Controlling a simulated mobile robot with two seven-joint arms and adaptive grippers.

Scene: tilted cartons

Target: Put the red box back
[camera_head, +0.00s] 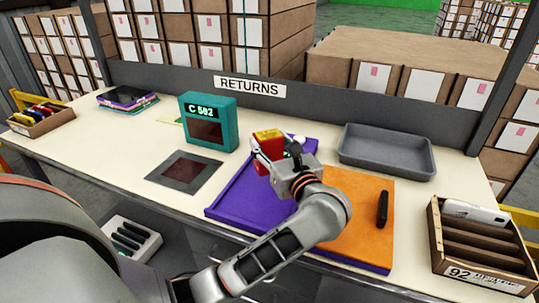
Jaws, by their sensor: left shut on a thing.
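The red box (269,146), with a yellow top, is held above the purple mat near the middle of the bench. My left gripper (278,157) is shut on it, reaching in from the front. The gripper and wrist hide part of the box and its lower side. I cannot tell how high the box is above the mat. My right gripper is not in view.
A purple mat (240,199) and orange mat (352,235) with a dark object (382,209) lie beneath my arm. A grey tray (386,165) is behind right, a divided carton (478,268) front right, and a teal "C 592" display (224,127) left.

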